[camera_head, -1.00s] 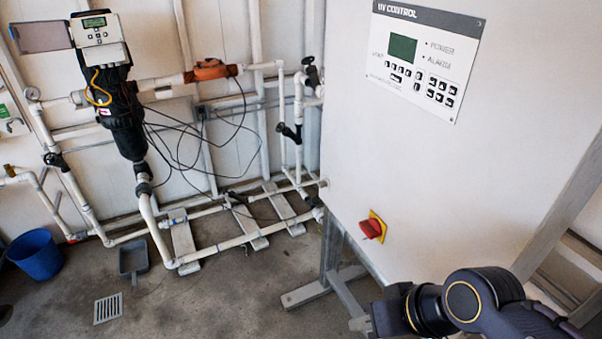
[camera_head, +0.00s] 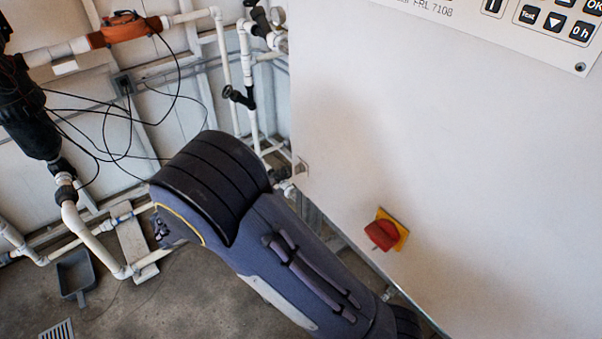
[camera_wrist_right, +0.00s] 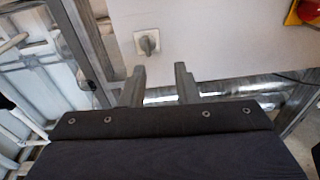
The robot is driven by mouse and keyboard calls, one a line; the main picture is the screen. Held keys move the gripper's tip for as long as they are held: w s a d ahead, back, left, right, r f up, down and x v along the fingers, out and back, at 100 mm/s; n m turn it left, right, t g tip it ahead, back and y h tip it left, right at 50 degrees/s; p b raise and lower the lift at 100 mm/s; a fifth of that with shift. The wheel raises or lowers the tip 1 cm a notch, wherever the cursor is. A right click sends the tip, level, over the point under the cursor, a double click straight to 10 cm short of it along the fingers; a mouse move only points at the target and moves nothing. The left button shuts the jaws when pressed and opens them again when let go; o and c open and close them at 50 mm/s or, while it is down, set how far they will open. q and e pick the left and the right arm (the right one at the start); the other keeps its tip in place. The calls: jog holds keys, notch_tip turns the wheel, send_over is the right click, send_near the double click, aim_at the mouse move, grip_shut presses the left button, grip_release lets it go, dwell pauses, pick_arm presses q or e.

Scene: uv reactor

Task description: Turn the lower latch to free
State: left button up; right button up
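A grey latch (camera_wrist_right: 147,42) with a square plate and a raised knob sits on the white cabinet face in the right wrist view. Its knob looks roughly upright in that picture. My right gripper (camera_wrist_right: 160,80) is open and empty, its two fingers apart just below the latch in the picture and not touching it. In the head view my right arm crosses the lower middle, and the gripper cannot be made out there. A small metal fitting (camera_head: 302,167) shows on the cabinet's left edge; I cannot tell if it is a latch. My left gripper is out of view.
The white cabinet (camera_head: 450,150) fills the right side. A red rotary switch (camera_head: 382,234) on a yellow plate stands out from it, also in the wrist view (camera_wrist_right: 308,12). White pipes (camera_head: 95,240) and black cables are at left. A grey dustpan (camera_head: 76,277) lies on the floor.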

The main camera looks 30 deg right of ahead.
aim_at(295, 169)
jog(key=shift+n+t+h, duration=0.5)
jog(key=shift+h, duration=0.1)
jog(key=d, duration=0.2)
jog(key=w+d, duration=0.1)
jog(key=d, duration=0.1)
jog(key=w+d+p, duration=0.1)
jog(key=d, duration=0.1)
jog(key=shift+d, duration=0.4)
jog(key=shift+s, duration=0.1)
grip_shut()
